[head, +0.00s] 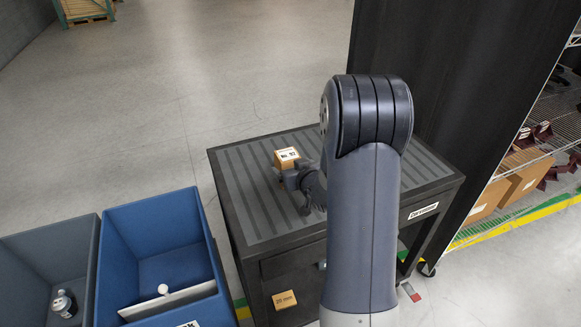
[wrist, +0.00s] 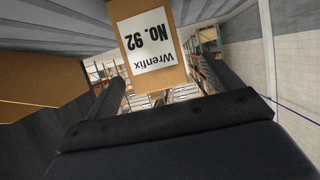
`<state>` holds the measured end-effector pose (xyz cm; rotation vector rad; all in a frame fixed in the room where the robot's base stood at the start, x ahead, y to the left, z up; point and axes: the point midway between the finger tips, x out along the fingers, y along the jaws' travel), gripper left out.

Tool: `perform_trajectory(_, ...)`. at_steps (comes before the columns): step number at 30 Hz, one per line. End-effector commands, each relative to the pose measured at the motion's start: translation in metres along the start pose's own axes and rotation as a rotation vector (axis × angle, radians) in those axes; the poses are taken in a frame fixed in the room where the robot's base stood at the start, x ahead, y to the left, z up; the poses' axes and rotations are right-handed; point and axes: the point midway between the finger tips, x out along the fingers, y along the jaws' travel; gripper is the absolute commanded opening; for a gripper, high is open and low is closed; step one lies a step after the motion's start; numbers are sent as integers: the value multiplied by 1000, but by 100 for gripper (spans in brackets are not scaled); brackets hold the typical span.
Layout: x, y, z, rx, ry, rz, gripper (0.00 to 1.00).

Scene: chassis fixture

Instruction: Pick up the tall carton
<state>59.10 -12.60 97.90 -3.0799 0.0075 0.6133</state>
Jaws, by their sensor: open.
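The tall carton (head: 287,158) is a small orange-brown box with a white label. It stands upright on the ribbed top of the dark cart (head: 245,215). In the wrist view the carton (wrist: 183,75) appears upside down at top centre, its label reading "Wrenfix NO. 92". My gripper (head: 291,180) is open and low over the cart top, just on the near side of the carton. In the wrist view the dark gripper parts (wrist: 168,110) lie below the carton's image. I cannot tell whether the fingers touch it. My arm hides the right part of the cart top.
A blue bin (head: 205,215) holding a white object and a grey bin (head: 95,235) stand left of the cart. A dark panel (head: 450,80) rises behind the cart at right. A wire shelf (head: 545,115) with cartons is at far right.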

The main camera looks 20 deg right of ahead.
Motion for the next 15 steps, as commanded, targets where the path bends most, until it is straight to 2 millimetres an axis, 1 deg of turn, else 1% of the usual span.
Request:
perform_trajectory(8,15,1,1,-1,-2,-1,85)
perform_trajectory(15,42,5,5,0,0,-2,85)
